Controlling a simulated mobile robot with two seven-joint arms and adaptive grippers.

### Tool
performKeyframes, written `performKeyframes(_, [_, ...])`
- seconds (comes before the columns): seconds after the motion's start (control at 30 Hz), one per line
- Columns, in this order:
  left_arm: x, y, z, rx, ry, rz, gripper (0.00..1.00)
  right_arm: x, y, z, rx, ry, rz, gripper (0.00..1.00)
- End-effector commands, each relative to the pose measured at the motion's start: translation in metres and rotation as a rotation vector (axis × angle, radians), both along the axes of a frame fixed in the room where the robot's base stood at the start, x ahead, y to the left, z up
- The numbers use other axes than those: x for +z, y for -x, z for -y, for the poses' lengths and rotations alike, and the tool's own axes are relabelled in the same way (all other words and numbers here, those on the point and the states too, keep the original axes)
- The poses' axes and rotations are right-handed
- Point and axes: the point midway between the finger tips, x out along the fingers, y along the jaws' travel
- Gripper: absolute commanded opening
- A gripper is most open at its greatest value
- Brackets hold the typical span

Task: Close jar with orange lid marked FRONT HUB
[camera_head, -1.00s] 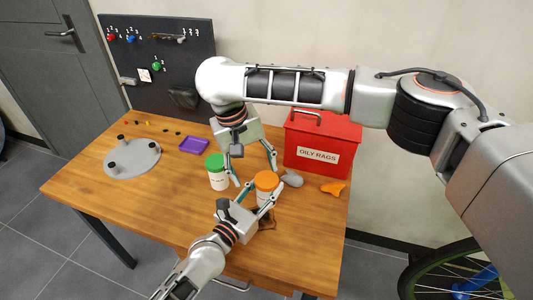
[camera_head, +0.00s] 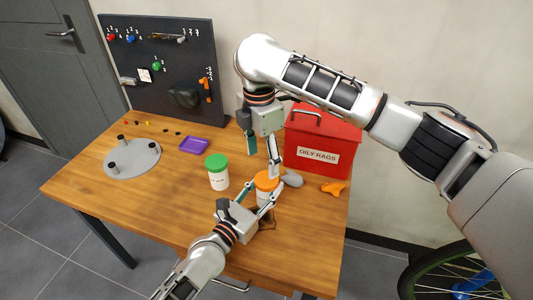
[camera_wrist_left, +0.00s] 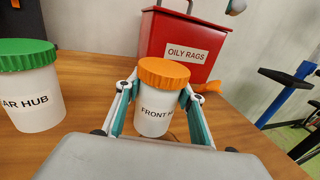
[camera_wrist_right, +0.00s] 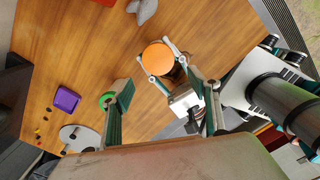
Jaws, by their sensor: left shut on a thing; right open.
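The white jar labelled FRONT HUB (camera_wrist_left: 154,118) stands upright on the table with its orange lid (camera_wrist_left: 163,71) on top. The lid looks level on the jar; whether it is tight cannot be told. My left gripper (camera_head: 252,199) is shut around the jar's body, below the lid, one finger on each side. The lid also shows from above in the right wrist view (camera_wrist_right: 158,59). My right gripper (camera_head: 262,164) is open and empty, above and behind the jar, with its fingers pointing down, apart from the lid.
A white jar with a green lid (camera_head: 217,172) stands just left. The red OILY RAGS bin (camera_head: 323,140) is behind on the right. A grey object (camera_head: 292,179) and an orange object (camera_head: 334,187) lie beside it. A purple tray (camera_head: 194,145) and grey round plate (camera_head: 132,158) are left.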

Motion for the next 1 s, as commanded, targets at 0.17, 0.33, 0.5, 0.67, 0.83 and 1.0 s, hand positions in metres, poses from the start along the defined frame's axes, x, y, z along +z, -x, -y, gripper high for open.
performKeyframes(0.17, [0.0, 0.0, 0.0, 0.0, 0.0, 0.0, 0.0, 0.002, -0.005, 0.007, 0.194, -0.019, -0.005, 0.6])
performKeyframes(0.33, [0.0, 0.0, 0.0, 0.0, 0.0, 0.0, 0.0, 0.003, -0.007, 0.01, 0.274, -0.026, -0.004, 0.6])
performKeyframes(0.5, [0.0, 0.0, 0.0, 0.0, 0.0, 0.0, 0.0, 0.003, -0.007, 0.01, 0.285, -0.026, -0.003, 0.6])
performKeyframes(0.67, [0.0, 0.0, 0.0, 0.0, 0.0, 0.0, 0.0, 0.003, -0.007, 0.01, 0.284, -0.026, -0.003, 0.6])
performKeyframes(0.83, [0.0, 0.0, 0.0, 0.0, 0.0, 0.0, 0.0, -0.007, -0.006, 0.01, 0.282, -0.027, -0.007, 0.6])
performKeyframes(1.0, [0.0, 0.0, 0.0, 0.0, 0.0, 0.0, 0.0, -0.03, -0.006, 0.01, 0.281, -0.028, -0.009, 0.6])
